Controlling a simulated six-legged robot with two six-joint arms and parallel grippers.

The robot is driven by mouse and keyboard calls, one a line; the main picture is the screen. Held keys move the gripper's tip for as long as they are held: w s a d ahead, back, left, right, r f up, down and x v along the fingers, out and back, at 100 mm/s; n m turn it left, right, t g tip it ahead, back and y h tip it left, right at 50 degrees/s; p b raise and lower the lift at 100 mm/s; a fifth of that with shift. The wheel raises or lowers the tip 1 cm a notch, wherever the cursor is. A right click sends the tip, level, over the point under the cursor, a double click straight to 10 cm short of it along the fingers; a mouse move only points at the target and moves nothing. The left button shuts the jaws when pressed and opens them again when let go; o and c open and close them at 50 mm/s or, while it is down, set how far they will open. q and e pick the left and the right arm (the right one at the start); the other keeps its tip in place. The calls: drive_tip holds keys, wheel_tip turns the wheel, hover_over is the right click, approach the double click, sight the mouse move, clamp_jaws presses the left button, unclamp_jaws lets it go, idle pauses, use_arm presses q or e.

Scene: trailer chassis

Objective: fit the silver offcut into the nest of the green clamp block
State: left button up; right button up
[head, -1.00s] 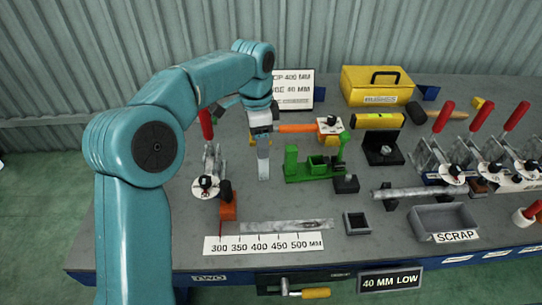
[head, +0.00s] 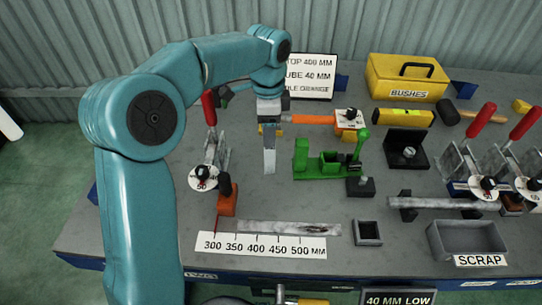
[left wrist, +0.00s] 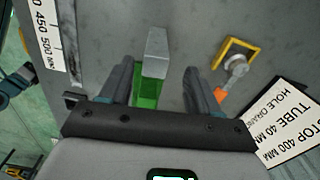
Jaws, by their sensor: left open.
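My left gripper (head: 268,112) points down behind and to the left of the green clamp block (head: 301,172). A pale silver upright piece, which looks like the silver offcut (head: 269,152), shows directly below the gripper. In the left wrist view the silver offcut (left wrist: 156,45) lies between the two spread fingers of the left gripper (left wrist: 159,65), with gaps on both sides. Part of the green clamp block (left wrist: 146,95) shows behind it. I cannot tell whether the offcut's foot touches the bench. The block's nest looks empty. My right gripper is out of view.
A red-handled clamp (head: 204,176) stands to the left, with an orange stop (head: 227,204) nearby.

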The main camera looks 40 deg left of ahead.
sight(270, 149)
use_arm(q)
drive_tip(key=f, duration=0.7)
drive_tip(key=shift+s+d+b, duration=0.15)
drive_tip(key=shift+d+b, duration=0.15)
drive_tip(key=c, duration=1.1)
